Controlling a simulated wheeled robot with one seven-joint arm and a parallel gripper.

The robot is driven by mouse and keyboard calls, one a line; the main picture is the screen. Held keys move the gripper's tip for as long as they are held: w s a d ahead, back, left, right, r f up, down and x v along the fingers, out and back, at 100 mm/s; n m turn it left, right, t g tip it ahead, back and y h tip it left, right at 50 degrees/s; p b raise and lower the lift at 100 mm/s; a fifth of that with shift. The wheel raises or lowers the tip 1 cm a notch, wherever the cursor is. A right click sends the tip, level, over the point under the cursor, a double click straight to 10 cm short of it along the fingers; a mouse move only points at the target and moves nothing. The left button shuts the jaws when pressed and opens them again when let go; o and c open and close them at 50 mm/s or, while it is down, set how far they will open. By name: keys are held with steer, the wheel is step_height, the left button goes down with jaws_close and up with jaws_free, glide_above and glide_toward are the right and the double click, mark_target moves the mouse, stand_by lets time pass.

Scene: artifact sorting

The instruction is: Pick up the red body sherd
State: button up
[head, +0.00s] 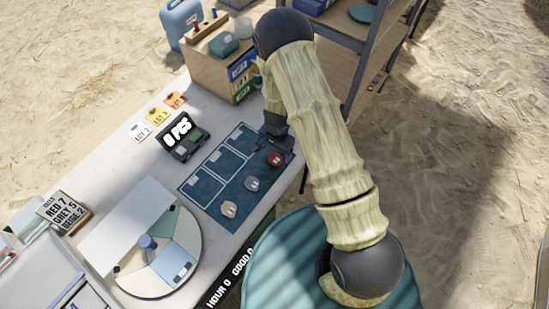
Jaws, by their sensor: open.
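The red body sherd (275,160) lies at the upper right end of a row of sherds on the dark blue mat (205,188). A grey sherd (251,184) and a beige sherd (229,209) lie along the same row, toward the lower left. My gripper (277,151) is open and close over the red sherd, pointing down. Its dark fingers are small in this view, and I cannot tell whether they touch the sherd or are on both sides of it.
A small device reading "0 PCS" (183,137) stands behind the mat. A round divided turntable (149,282) with a white panel is at lower left. A wooden box with coloured labels (216,62) stands at the back. Three lot cards lie near the table's far edge.

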mark_target(275, 158)
steer(key=shift+f+p, duration=0.3)
steer(key=shift+f, duration=1.4)
steer(key=c, duration=1.1)
steer(key=shift+o, duration=0.2)
steer(key=shift+r, duration=0.1)
step_height(275, 158, up, 10)
steer(key=b, duration=0.1)
